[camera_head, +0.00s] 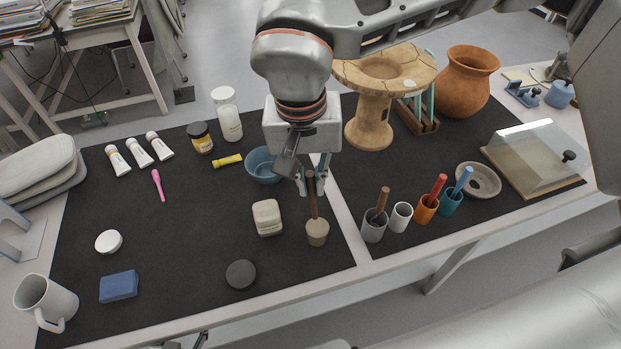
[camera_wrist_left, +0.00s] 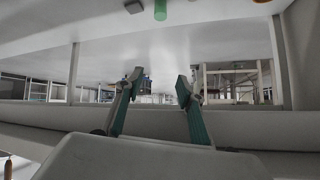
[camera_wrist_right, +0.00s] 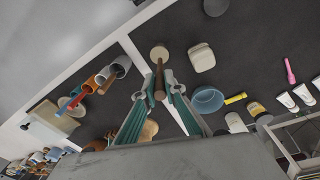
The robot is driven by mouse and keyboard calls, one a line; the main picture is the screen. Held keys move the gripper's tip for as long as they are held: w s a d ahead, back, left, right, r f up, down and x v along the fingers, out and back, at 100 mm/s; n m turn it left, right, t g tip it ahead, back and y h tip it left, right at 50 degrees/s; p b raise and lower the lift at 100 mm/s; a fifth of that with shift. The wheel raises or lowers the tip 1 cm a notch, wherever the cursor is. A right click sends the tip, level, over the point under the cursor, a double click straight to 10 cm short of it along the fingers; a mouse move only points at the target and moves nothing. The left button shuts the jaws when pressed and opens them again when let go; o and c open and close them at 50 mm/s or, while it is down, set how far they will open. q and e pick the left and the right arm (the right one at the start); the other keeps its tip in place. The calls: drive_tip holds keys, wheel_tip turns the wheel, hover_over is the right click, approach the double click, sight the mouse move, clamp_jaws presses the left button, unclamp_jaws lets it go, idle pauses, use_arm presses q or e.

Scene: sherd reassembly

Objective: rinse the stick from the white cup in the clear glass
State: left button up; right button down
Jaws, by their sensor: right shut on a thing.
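My right gripper (camera_head: 313,186) is shut on a brown stick (camera_head: 311,206), held nearly upright. The stick's lower end meets a small beige, cup-shaped vessel (camera_head: 317,236) on the dark mat. It also shows in the right wrist view (camera_wrist_right: 159,53); I cannot tell whether this is the clear glass with cloudy contents, or how deep the stick sits. The white cup (camera_head: 400,219) stands empty of sticks to the right. A grey cup (camera_head: 374,231) beside it holds another brown stick (camera_head: 382,200). My left gripper (camera_wrist_left: 157,100) is open and empty, away from the work mat.
An orange cup (camera_head: 425,211) with a red stick and a teal cup (camera_head: 450,204) with a blue stick stand farther right. A cream jar (camera_head: 267,218), a blue bowl (camera_head: 261,166) and a dark disc (camera_head: 241,274) lie near the held stick. The mat's front left has free room.

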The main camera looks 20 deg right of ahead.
use_arm(q)
drive_tip(key=shift+w+r, duration=0.25)
drive_tip(key=shift+r, duration=0.1)
use_arm(e)
drive_tip(key=shift+r, duration=0.1)
